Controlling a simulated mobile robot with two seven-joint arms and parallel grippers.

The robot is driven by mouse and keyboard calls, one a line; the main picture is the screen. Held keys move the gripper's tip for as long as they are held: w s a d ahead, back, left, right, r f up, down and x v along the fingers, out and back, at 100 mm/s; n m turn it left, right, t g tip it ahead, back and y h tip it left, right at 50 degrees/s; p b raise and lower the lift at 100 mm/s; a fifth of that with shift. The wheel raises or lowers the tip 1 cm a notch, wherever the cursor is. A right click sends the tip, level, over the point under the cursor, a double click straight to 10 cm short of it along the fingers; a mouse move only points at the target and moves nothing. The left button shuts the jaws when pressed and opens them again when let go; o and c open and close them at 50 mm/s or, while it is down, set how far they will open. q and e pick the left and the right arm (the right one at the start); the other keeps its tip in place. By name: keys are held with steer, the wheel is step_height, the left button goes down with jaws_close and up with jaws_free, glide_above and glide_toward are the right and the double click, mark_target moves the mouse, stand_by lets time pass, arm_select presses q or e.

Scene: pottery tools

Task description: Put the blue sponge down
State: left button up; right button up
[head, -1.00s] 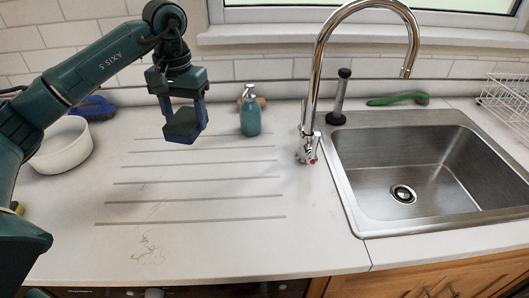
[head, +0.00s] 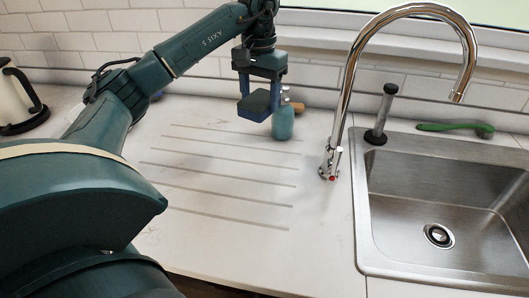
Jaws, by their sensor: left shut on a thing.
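My left gripper (head: 258,88) points down over the back of the ribbed white draining area and is shut on the blue sponge (head: 254,107). The sponge is a dark blue block held between the fingers. It appears above the counter, just left of the teal soap bottle (head: 283,122) and partly in front of it in the head view. My right gripper is not in view.
The grooved white counter (head: 215,180) below is clear. A chrome tap (head: 347,100) and steel sink (head: 430,190) are at right, with a dark plunger-like tool (head: 382,115) and green brush (head: 455,128) behind. A cream kettle (head: 15,100) stands far left.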

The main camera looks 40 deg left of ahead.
arm_select(q)
step_height(320, 180, down, 14)
steer(key=shift+f+p, duration=0.2)
steer(key=shift+p, duration=0.2)
steer(key=o, duration=0.7)
steer(key=shift+c, duration=0.2)
step_height(320, 180, up, 12)
steer(key=shift+r+b, duration=0.2)
steer(key=shift+b, duration=0.25)
steer(key=shift+s+f, duration=0.1)
